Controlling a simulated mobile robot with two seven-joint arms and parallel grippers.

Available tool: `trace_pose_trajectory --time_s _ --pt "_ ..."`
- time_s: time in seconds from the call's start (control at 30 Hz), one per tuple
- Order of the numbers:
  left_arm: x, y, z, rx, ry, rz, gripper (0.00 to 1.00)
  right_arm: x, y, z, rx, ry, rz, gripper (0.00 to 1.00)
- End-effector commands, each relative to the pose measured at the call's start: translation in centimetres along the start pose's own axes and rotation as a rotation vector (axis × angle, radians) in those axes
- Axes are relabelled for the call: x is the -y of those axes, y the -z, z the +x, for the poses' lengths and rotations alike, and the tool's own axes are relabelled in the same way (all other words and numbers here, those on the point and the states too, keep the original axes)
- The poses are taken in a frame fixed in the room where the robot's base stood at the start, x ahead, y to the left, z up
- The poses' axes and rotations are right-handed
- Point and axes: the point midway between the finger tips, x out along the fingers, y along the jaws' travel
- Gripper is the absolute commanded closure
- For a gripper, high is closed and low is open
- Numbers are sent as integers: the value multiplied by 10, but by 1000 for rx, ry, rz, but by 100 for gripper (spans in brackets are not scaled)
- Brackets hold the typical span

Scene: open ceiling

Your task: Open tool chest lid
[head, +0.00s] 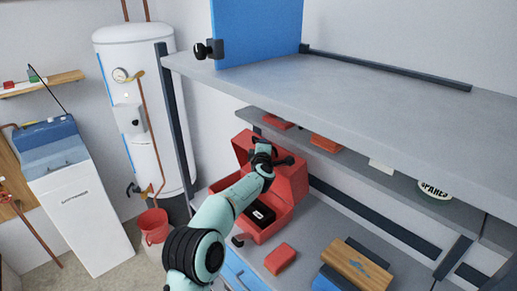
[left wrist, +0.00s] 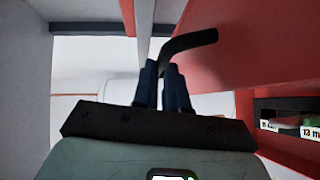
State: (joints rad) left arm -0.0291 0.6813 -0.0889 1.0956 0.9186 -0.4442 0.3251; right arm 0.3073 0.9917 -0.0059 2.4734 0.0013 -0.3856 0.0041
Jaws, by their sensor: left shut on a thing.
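The red tool chest (head: 270,232) stands on the grey workbench, and its open inside shows a dark tray. Its red lid (head: 292,182) is raised above the base. In the left wrist view the lid's red panel (left wrist: 252,42) fills the upper right. A black bent handle (left wrist: 192,41) juts from near it and runs down to the fingertips. My left gripper (head: 264,160) is at the raised lid, shut on the lid handle; its dark fingers (left wrist: 162,84) are close together. The exact grip is partly hidden in the head view. My right gripper is not in view.
A grey upper shelf (head: 340,95) overhangs the bench behind the chest. A red block (head: 280,258) and a wooden-topped blue item (head: 358,264) lie on the bench to the right. A red bucket (head: 153,226) and white water heater (head: 140,80) stand left.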

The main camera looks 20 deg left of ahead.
Motion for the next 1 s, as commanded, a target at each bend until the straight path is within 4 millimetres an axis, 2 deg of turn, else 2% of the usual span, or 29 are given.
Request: trace_pose_trajectory --time_s 0.03,0.3,0.77,0.8,0.83,0.87,1.0 --pt "-21 3 2 -13 -22 -3 100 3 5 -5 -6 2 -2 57" --pt "-22 -2 11 -13 5 23 100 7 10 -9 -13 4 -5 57" --pt "-21 -2 12 -11 9 28 100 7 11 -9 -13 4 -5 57" --pt "-21 -3 12 -11 9 28 75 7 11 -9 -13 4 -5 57" --pt "-21 -3 12 -11 10 29 65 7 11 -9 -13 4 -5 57" --pt "-20 -3 12 -11 10 29 62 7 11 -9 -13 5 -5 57" --pt "-18 -3 12 -10 14 30 62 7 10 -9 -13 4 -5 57"
